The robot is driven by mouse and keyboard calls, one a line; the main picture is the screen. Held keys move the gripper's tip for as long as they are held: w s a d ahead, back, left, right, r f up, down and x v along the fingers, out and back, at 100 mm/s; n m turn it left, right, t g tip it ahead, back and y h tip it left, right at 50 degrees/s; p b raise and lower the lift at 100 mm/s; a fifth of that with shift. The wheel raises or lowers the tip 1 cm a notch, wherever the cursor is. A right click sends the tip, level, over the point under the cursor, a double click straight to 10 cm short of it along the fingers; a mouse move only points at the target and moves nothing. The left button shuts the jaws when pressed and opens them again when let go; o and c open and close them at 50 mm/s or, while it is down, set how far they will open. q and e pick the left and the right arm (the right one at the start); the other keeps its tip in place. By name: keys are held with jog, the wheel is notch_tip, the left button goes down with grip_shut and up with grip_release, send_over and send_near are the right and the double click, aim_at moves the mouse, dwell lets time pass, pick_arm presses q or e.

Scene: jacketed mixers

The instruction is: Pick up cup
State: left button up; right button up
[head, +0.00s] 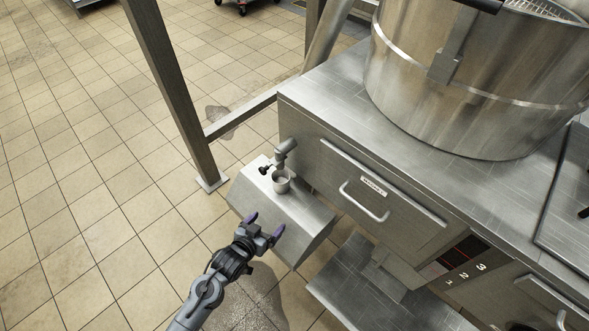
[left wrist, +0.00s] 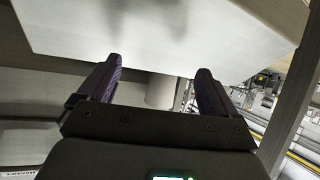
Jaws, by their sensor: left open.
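A small metal cup (head: 281,182) stands upright on top of a steel box with a sloping front (head: 285,218), just below a short tap (head: 285,150). My left gripper (head: 265,225) is open and empty. In the head view it appears in front of the sloping face, below the cup in the picture and apart from it. In the left wrist view, the two dark purple fingers (left wrist: 158,70) are spread, with a pale surface beyond them. A grey rounded shape shows between the fingers; I cannot tell what it is. My right gripper is not in view.
A steel counter with a drawer handle (head: 364,202) stands right of the box, carrying a large round steel vessel (head: 470,95). A steel post (head: 172,90) and crossbar (head: 243,114) stand behind. A low steel shelf (head: 372,290) lies at lower right. Tiled floor at left is open.

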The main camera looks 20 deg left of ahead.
pick_arm(q)
jog(key=p, duration=0.3)
send_near(285, 175)
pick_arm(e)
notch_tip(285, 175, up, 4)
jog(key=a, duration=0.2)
pick_arm(q)
jog(key=shift+w+f+t+b, duration=0.5)
jog(key=shift+f+b, duration=0.1)
jog(key=shift+b, duration=0.4)
jog(key=shift+w+d+f, duration=0.1)
jog(key=shift+w, duration=0.35)
jog(key=b+x, duration=0.1)
jog(key=x, duration=0.1)
jog(key=b+x, duration=0.2)
jog(key=shift+f, duration=0.35)
jog(key=shift+w+d, duration=0.15)
jog(key=shift+w, duration=0.3)
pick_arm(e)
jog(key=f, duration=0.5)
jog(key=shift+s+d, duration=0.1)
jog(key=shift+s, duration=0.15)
pick_arm(q)
jog(key=shift+s+f, duration=0.1)
jog(key=shift+c, duration=0.3)
jog(key=c, duration=0.7)
